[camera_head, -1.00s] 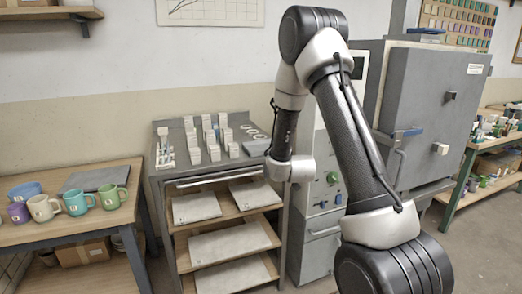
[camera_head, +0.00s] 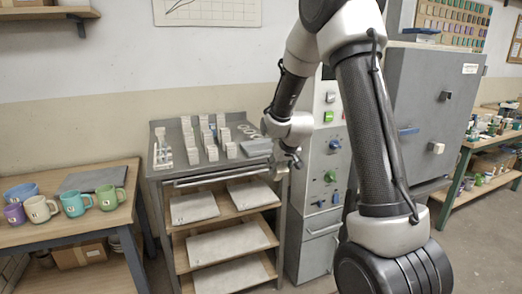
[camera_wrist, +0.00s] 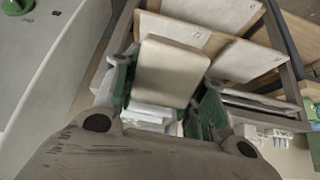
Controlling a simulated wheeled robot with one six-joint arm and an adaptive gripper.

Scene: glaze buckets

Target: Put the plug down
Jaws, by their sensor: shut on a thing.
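My gripper (camera_head: 295,161) hangs in front of the right end of the grey metal rack, beside the control cabinet. In the wrist view its green-padded fingers (camera_wrist: 162,104) are shut on a pale beige block with rounded corners, which I take to be the plug (camera_wrist: 168,72). The plug is held in the air. The head view does not show the plug clearly. The lower part of the plug is partly hidden by the gripper in the wrist view.
The rack top (camera_head: 180,172) carries several white stacks and small pieces, with a grey slab (camera_head: 257,147) near its right end. Pale boards (camera_head: 228,243) lie on the shelves below. The control cabinet (camera_head: 318,215) and grey kiln (camera_head: 440,100) stand to the right. Mugs (camera_head: 75,203) stand on the left table.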

